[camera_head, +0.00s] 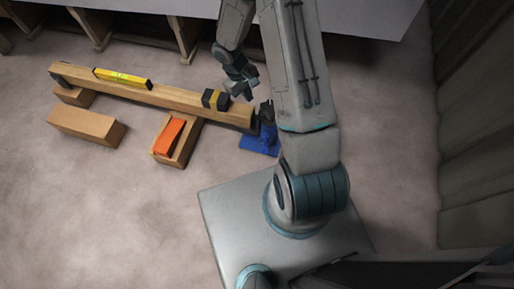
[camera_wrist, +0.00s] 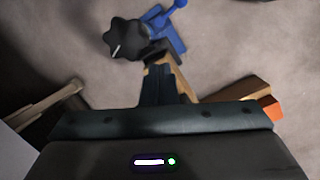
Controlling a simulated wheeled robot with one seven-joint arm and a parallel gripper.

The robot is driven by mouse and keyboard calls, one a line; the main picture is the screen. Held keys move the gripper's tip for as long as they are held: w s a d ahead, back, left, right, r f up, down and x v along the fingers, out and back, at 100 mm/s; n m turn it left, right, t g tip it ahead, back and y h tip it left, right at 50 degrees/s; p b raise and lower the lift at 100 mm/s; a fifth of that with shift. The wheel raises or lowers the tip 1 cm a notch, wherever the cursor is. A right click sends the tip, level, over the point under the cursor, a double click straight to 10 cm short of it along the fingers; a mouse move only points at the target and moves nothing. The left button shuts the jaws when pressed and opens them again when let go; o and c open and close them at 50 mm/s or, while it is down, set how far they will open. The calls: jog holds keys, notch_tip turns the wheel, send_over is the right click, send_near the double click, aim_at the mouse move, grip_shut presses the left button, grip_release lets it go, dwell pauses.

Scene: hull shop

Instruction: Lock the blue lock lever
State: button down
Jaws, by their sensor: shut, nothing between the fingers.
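A blue stand (camera_head: 260,143) sits on the floor at the right end of a wooden beam (camera_head: 160,95). In the wrist view the blue lock lever (camera_wrist: 166,14) shows at the top, a short arm ending in a round ball, above the stand's blue base (camera_wrist: 175,42). A black star-shaped knob (camera_wrist: 125,38) is left of the lever. My gripper (camera_head: 242,92) is above the beam's right end in the head view. Its dark fingers (camera_wrist: 160,85) are shut and empty in the wrist view, below the knob and apart from the lever. The lever is too small to make out in the head view.
A yellow level (camera_head: 122,77) and a black-and-yellow block (camera_head: 215,100) rest on the beam. Wooden blocks (camera_head: 88,124) lie nearby, one carrying an orange wedge (camera_head: 169,137). A grey surface (camera_head: 360,15) spans the back. Floor at the front left is clear.

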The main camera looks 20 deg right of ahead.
aim_at(265, 144)
notch_tip(265, 144, down, 16)
jog(key=s+a+n+b, duration=0.1)
jog(key=a+b, duration=0.1)
jog(key=b, duration=0.2)
jog(key=shift+s+a+f+g+y, duration=0.15)
jog(key=shift+s+a+g+y, duration=0.1)
jog(key=shift+s+g+y, duration=0.15)
jog(key=shift+f, duration=0.1)
jog(key=b+x, duration=0.5)
jog(key=x, duration=0.6)
jog(key=shift+s+d+r+b, duration=0.1)
jog(key=shift+s+d+r, duration=0.25)
jog(key=shift+s, duration=0.2)
jog(key=shift+s+d+r+b, duration=0.1)
jog(key=shift+s+d+r, duration=0.2)
jog(key=shift+s, duration=0.2)
jog(key=shift+s+d+r+b, duration=0.1)
jog(key=shift+s+d+r, duration=0.25)
jog(key=shift+s, duration=0.2)
jog(key=shift+d, duration=0.1)
